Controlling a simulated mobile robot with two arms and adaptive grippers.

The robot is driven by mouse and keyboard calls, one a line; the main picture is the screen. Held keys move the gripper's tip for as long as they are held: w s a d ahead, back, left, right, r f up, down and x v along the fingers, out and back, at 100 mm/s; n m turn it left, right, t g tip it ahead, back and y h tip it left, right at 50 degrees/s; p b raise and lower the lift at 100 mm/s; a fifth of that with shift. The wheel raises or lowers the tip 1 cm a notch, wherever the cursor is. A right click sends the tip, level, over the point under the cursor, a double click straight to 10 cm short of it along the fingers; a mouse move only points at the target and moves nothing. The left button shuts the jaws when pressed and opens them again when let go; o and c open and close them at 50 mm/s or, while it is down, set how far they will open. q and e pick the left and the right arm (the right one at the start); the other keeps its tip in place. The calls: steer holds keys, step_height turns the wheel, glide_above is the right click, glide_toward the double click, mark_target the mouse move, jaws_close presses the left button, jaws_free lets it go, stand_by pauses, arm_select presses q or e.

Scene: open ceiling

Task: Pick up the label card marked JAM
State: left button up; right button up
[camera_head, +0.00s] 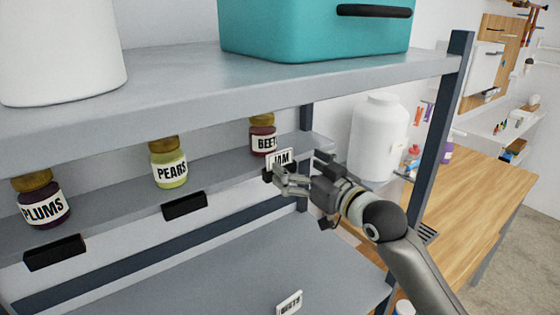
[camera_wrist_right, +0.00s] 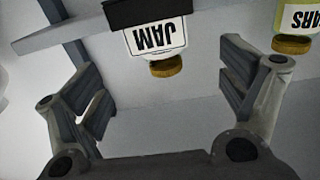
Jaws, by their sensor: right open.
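The white JAM card (camera_head: 281,157) stands upright at the shelf's front edge, in front of the BEETS jar (camera_head: 263,136). In the right wrist view the JAM card (camera_wrist_right: 156,37) appears upside down, set in a black holder (camera_wrist_right: 148,11), with a gold jar lid (camera_wrist_right: 165,67) behind it. My right gripper (camera_head: 293,168) is open and close to the card in the head view. In the right wrist view its fingers are spread to either side, with the card between them and clear of both. My left gripper is not in view.
A PEARS jar (camera_head: 169,165) and a PLUMS jar (camera_head: 41,201) stand on the same shelf, above empty black holders (camera_head: 184,206) (camera_head: 55,252). Another card (camera_head: 289,303) lies on the lower shelf. An upper shelf (camera_head: 200,85) overhangs; a dark post (camera_head: 445,130) stands right.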

mark_target(281, 153)
steer(key=x, duration=0.2)
steer(key=shift+w+a, duration=0.2)
steer(key=shift+w, duration=0.05)
steer(key=shift+w+a+r+p, duration=0.2)
steer(key=shift+w+p, duration=0.1)
steer(key=shift+p, duration=0.2)
steer(key=p+x, duration=0.2)
steer(key=x, duration=0.2)
steer(key=shift+d+r, duration=0.1)
steer(key=shift+w, duration=0.25)
steer(key=c, duration=1)
